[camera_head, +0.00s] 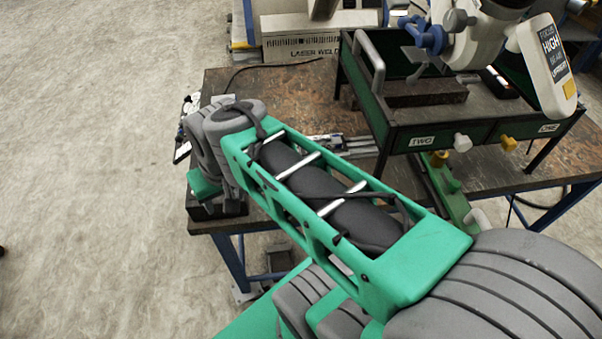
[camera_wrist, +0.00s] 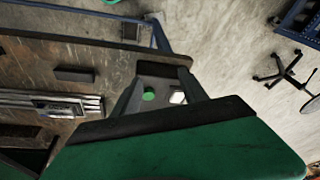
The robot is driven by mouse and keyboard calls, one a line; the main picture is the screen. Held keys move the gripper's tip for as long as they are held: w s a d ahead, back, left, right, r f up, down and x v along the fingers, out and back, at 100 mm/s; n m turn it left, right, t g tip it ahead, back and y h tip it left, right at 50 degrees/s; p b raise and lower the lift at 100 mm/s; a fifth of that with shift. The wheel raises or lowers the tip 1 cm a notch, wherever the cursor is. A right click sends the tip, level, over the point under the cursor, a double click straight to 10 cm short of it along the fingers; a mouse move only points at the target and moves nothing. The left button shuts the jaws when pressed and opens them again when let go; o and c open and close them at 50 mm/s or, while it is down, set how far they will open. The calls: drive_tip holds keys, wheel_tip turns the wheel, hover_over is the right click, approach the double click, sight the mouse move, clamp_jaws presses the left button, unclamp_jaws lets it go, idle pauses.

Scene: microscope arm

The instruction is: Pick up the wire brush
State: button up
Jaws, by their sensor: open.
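I cannot make out the wire brush for certain in either view. In the wrist view, my gripper (camera_wrist: 160,77) is open, with its two dark fingers spread apart over the wooden table (camera_wrist: 118,65) near its edge. A dark block (camera_wrist: 158,69), a small round green thing (camera_wrist: 149,96) and a small white thing (camera_wrist: 178,97) show between the fingers. A flat dark block (camera_wrist: 75,73) lies on the table to the left. In the head view, my arm hides most of the gripper and the tabletop near it.
Metal bars (camera_head: 345,146) lie on the table right of my wrist, also in the wrist view (camera_wrist: 45,103). A green-framed stand (camera_head: 425,130) with drawers bears a microscope (camera_head: 480,35) at the right. Small items (camera_head: 186,125) lie at the table's left edge, with open floor beyond.

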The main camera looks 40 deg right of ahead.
drive_tip(key=shift+o, duration=0.4)
drive_tip(key=w+d+f+m+g+y+b, duration=0.1)
drive_tip(key=w+d+f+m, duration=0.1)
drive_tip(key=d+m, duration=0.5)
drive_tip(key=shift+w+d+f+m, duration=0.15)
drive_tip(key=shift+w+f+m, duration=0.2)
drive_tip(key=shift+m, duration=0.15)
drive_tip(key=s+d+f+m, duration=0.1)
drive_tip(key=d+m, duration=0.4)
drive_tip(key=s+d+f+m+y+b, duration=0.1)
drive_tip(key=s+d+f+m, duration=0.1)
drive_tip(key=d+m, duration=0.3)
drive_tip(key=s+d+f+m+y+b, duration=0.1)
drive_tip(key=d+f+m, duration=0.1)
drive_tip(key=d+m, duration=0.2)
drive_tip(key=shift+s+d+f+m, duration=0.1)
drive_tip(key=shift+d+m, duration=0.1)
drive_tip(key=shift+d, duration=0.6)
drive_tip(key=shift+s+d+f+m, duration=0.1)
drive_tip(key=shift+d+m, duration=0.1)
drive_tip(key=shift+d, duration=0.55)
drive_tip(key=shift+t+y, duration=0.3)
drive_tip(key=x, duration=0.3)
drive_tip(key=b+x, duration=0.1)
drive_tip(key=x, duration=0.3)
drive_tip(key=shift+s+d+f, duration=0.15)
drive_tip(key=shift+s+f, duration=0.05)
drive_tip(key=shift+f, duration=0.15)
drive_tip(key=shift+f, duration=0.1)
drive_tip(key=shift+c, duration=0.5)
